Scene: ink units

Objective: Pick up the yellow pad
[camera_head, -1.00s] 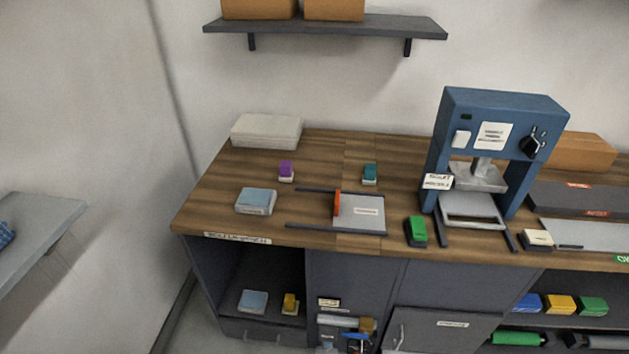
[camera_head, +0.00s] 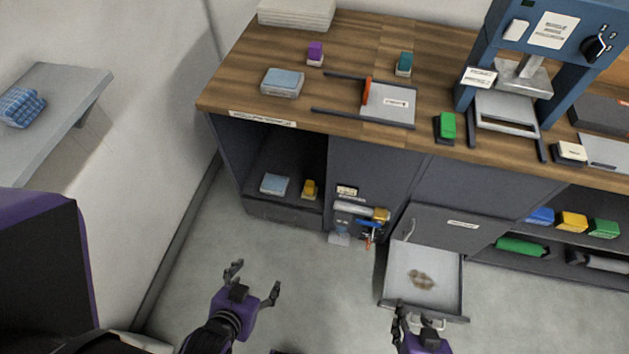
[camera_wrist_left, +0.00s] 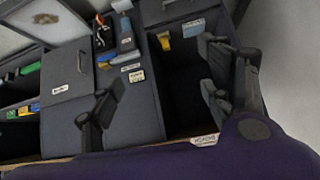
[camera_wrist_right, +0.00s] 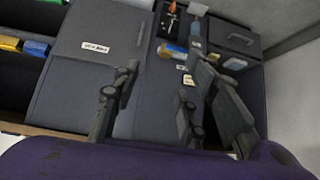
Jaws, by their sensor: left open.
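A yellow block-like pad (camera_head: 572,222) sits on the low right shelf between a blue one (camera_head: 540,216) and a green one (camera_head: 603,228); it also shows in the right wrist view (camera_wrist_right: 35,48). A smaller yellow item (camera_head: 310,189) stands in the open left cubby, beside a pale blue block (camera_head: 274,184); it also shows in the left wrist view (camera_wrist_left: 164,41). My left gripper (camera_head: 254,280) is open and empty, over the floor in front of the cubby. My right gripper (camera_head: 418,318) looks open and empty, near the grey tray; its lower part is cut off.
A grey tray (camera_head: 453,275) with a brown stain juts out below the cabinet door. The wooden worktop (camera_head: 350,55) holds a blue press (camera_head: 485,50), blocks and a sliding jig. Small tools (camera_head: 368,229) hang on the cabinet front. The floor at left is clear.

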